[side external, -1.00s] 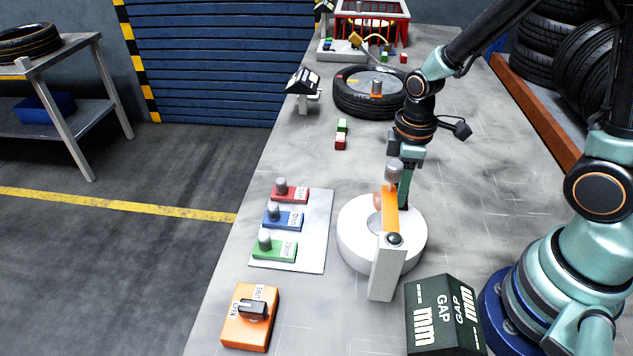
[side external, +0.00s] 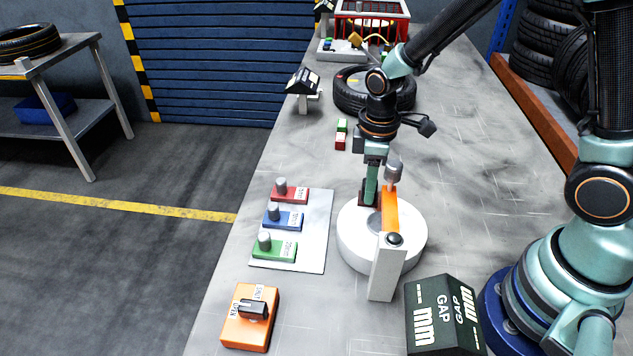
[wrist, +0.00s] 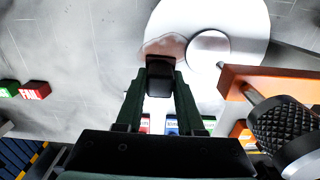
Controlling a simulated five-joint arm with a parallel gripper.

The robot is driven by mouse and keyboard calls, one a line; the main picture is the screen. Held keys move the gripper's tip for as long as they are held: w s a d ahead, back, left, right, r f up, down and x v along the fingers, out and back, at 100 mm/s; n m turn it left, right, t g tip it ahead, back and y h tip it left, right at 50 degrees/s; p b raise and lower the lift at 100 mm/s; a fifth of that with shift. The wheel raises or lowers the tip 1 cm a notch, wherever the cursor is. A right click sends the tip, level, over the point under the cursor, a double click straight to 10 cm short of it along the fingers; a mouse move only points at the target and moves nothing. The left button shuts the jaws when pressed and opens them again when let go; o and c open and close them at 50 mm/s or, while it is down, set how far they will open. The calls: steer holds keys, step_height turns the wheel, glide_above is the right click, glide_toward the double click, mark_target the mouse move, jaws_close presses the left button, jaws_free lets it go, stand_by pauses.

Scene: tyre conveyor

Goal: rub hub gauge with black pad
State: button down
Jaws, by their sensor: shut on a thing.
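The hub gauge (side external: 352,247) is a round white disc with a raised centre, an orange arm (side external: 390,212) over it and a grey knob (side external: 394,171). In the wrist view, the disc (wrist: 248,22) carries a reddish-brown smear (wrist: 163,44) beside its centre. My gripper (side external: 368,198) is over the disc's far left part, left of the orange arm. It is shut on the black pad (wrist: 160,78), which lies at the smear's near edge in the wrist view. I cannot tell whether the pad touches the disc.
A plate (side external: 318,240) with red, blue and green knobbed blocks lies left of the gauge. An orange switch box (side external: 250,318) and a dark GAP display (side external: 443,314) stand in front. A tyre (side external: 345,92) lies farther back. The bench's right side is fairly clear.

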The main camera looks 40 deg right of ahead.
steer(key=shift+w+a, duration=0.2)
steer(key=shift+s+d+r, duration=0.1)
steer(key=shift+s+d+f, duration=0.15)
steer(key=shift+s+d, duration=0.5)
steer(key=shift+s, duration=0.05)
steer(key=shift+s+d+f, duration=0.1)
steer(key=shift+s+d, duration=0.5)
steer(key=shift+s, duration=0.05)
steer(key=shift+s+d+r, duration=0.1)
steer(key=shift+s+d, duration=0.85)
steer(key=shift+s, duration=0.05)
steer(key=shift+s+a+r, duration=0.15)
steer(key=shift+s+a, duration=0.15)
steer(key=shift+a, duration=0.15)
steer(key=shift+w+a, duration=1)
steer(key=shift+w, duration=0.2)
steer(key=shift+w+a, duration=1)
steer(key=shift+a, duration=0.25)
steer(key=shift+f, duration=0.2)
